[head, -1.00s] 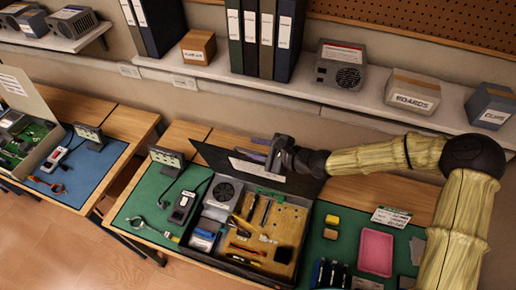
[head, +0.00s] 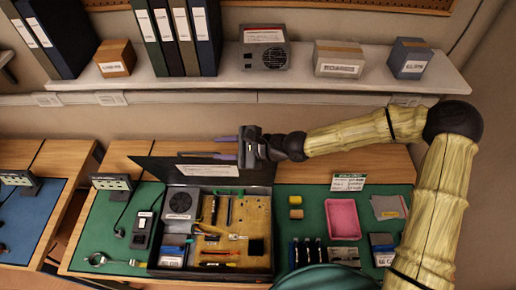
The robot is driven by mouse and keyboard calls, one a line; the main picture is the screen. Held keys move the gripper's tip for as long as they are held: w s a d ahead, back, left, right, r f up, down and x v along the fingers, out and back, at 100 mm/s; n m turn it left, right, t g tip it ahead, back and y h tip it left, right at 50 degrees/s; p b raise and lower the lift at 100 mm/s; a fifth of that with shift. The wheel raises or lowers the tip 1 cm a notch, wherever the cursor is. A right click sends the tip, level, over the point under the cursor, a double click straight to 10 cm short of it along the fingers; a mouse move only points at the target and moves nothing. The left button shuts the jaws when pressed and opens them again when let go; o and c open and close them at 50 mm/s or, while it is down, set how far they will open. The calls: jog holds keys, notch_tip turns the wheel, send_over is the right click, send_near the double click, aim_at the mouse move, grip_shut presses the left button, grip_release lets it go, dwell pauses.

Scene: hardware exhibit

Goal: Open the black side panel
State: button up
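The black side panel (head: 255,176) is the hinged lid of an open case (head: 160,258). It stands raised along the case's back edge, with a white label on its inner face. The case interior shows, with a grey fan unit (head: 180,203), a tan board (head: 245,213) and several small parts. My gripper (head: 220,147) is at the panel's top edge, its fingers pointing left. The fingers are apart with a gap between them and hold nothing that I can see. Whether the lower finger touches the panel, I cannot tell.
A green mat (head: 312,217) right of the case bears a pink tray (head: 343,219) and small items. A black handheld device (head: 142,229) lies to the left. A wall shelf (head: 290,82) with binders and boxes runs behind the bench.

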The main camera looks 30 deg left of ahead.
jog(key=v, duration=1)
dwell(0.4)
jog(key=s+d+f+n+h+b, duration=0.1)
jog(key=d+f+n+h+b, duration=0.15)
jog(key=f, duration=0.35)
jog(key=s+d+f+n+h+b, duration=0.1)
jog(key=s+d+f+h, duration=0.15)
jog(key=f, duration=0.45)
jog(key=w+d+f+n+t+h+b, duration=0.1)
jog(key=w+d+f+n+h+b, duration=0.15)
jog(key=d+f+h, duration=0.55)
jog(key=d+r+n+t+b, duration=0.1)
jog(key=d+r+t+b, duration=0.1)
jog(key=d, duration=1)
jog(key=d+r+n+t+b, duration=0.1)
jog(key=d+r+t+b, duration=0.2)
jog(key=d+b, duration=0.4)
jog(key=d+r, duration=0.1)
jog(key=d, duration=0.4)
jog(key=shift+w+d+r+h, duration=0.15)
jog(key=shift+w+r+h, duration=0.15)
jog(key=shift+w+h, duration=0.1)
